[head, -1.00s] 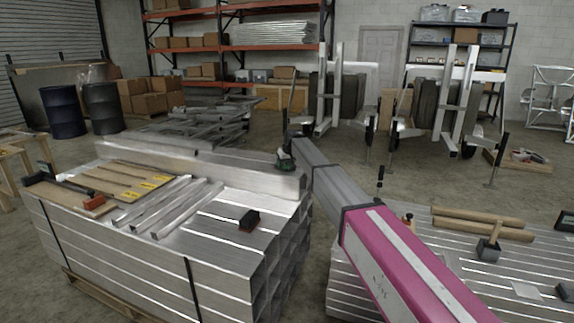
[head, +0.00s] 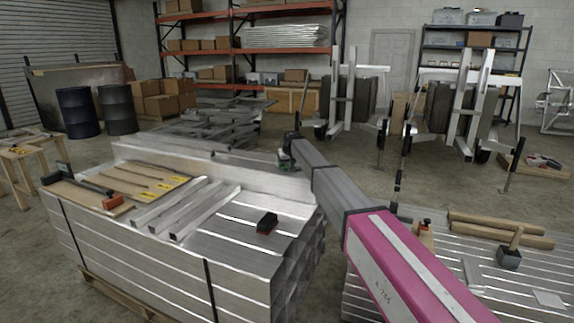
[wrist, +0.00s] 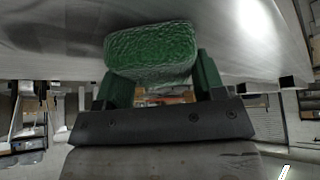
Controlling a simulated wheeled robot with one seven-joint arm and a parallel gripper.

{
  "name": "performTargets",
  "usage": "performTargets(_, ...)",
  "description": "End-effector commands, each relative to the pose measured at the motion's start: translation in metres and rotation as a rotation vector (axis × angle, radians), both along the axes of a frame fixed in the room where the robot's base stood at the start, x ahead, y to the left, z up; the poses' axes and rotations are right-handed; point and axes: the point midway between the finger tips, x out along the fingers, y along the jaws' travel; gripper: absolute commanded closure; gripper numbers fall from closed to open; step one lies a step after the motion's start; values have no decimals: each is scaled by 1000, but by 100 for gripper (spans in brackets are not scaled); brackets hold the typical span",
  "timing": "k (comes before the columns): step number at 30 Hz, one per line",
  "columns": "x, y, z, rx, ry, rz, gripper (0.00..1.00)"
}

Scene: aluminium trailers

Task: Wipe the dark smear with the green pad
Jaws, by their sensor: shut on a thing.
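My gripper (head: 288,152) is at the far side of the long aluminium beam (head: 215,170) that lies on the stacked tubes. The green pad (wrist: 150,55) is between my gripper's two fingers in the wrist view, and the gripper is shut on it. In the head view only a small bit of the pad (head: 285,163) shows, close to the beam. In the wrist view the pad is close to a grey metal surface (wrist: 240,55); I cannot tell if it touches. A darker area lies left of the pad there, but I cannot tell smear from shadow.
On the tube stack (head: 150,245) lie a dark block (head: 267,222), loose metal bars (head: 190,205) and a wooden board (head: 95,205) with an orange-headed tool. A second stack (head: 460,275) at right carries wooden rods (head: 500,230) and a mallet (head: 510,250). Floor shows between the stacks.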

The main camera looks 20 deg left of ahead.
Motion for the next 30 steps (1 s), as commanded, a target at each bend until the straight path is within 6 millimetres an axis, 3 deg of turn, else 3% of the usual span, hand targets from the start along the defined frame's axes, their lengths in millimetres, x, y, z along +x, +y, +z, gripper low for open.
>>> performTargets(2, 1, 1, 3, 1, 1, -1, 56)
performTargets(5, 2, -1, 24, 3, -2, -2, 56)
performTargets(21, 6, -13, 70, 1, 1, -10, 56)
performTargets(30, 7, -15, 81, 1, 0, -11, 56)
